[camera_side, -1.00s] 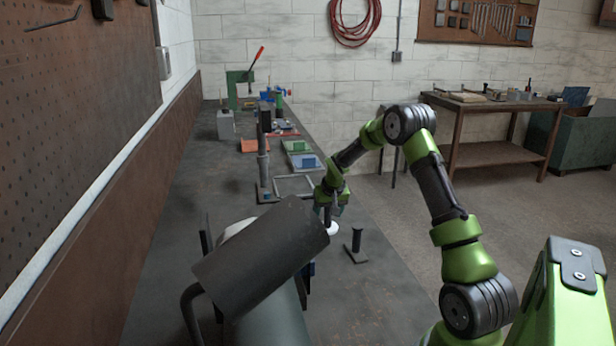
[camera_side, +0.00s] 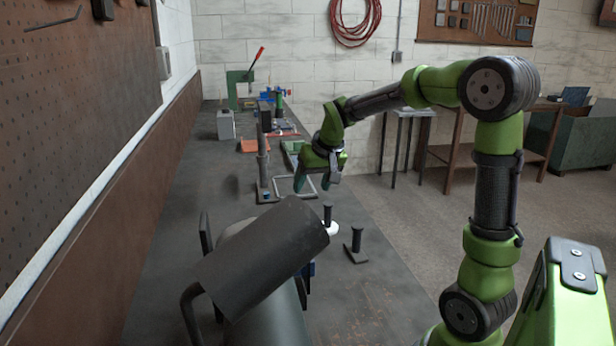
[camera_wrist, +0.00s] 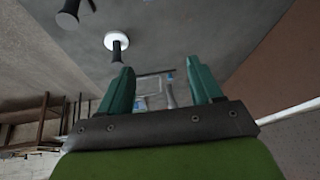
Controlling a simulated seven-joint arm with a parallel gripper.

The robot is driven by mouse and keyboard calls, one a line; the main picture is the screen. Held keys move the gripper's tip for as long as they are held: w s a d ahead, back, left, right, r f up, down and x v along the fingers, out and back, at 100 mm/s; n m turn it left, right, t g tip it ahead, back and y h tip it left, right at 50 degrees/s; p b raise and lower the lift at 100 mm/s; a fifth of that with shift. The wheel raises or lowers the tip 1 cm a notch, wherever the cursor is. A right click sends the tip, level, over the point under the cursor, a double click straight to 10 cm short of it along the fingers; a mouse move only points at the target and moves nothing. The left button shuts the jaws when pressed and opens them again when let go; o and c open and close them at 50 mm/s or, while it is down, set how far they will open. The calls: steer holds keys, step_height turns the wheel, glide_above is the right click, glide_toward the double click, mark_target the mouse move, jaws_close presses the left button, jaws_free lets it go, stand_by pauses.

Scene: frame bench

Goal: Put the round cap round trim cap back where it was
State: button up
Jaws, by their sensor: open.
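The round trim cap appears to be the white disc (camera_side: 332,228), low on the bench beside the big dark cylinder, which hides part of it. A dark upright post stands at the disc; I cannot tell whether it is part of the cap or passes through it. The white disc also shows in the wrist view (camera_wrist: 108,41), at the upper left. My gripper (camera_side: 315,184) is open and empty, raised above the bench and apart from the disc. In the wrist view, its two green fingers (camera_wrist: 160,68) are spread with nothing between them.
A second dark post on a flat base (camera_side: 356,241) stands just right of the disc. A large dark cylinder (camera_side: 262,255) blocks the near view. A taller post stand (camera_side: 263,165) is behind, left of my gripper. The bench (camera_side: 375,290) is clear at front right.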

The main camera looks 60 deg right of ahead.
steer(key=s+a+r+n+t+y, duration=0.1)
steer(key=s+a+y, duration=0.1)
steer(key=s+a, duration=0.6)
steer(key=s+a+r+n+t+y, duration=0.1)
steer(key=s+a+n+y, duration=0.1)
steer(key=s+a, duration=0.6)
steer(key=a, duration=0.4)
steer(key=shift+a+r, duration=0.15)
steer(key=shift+r, duration=0.15)
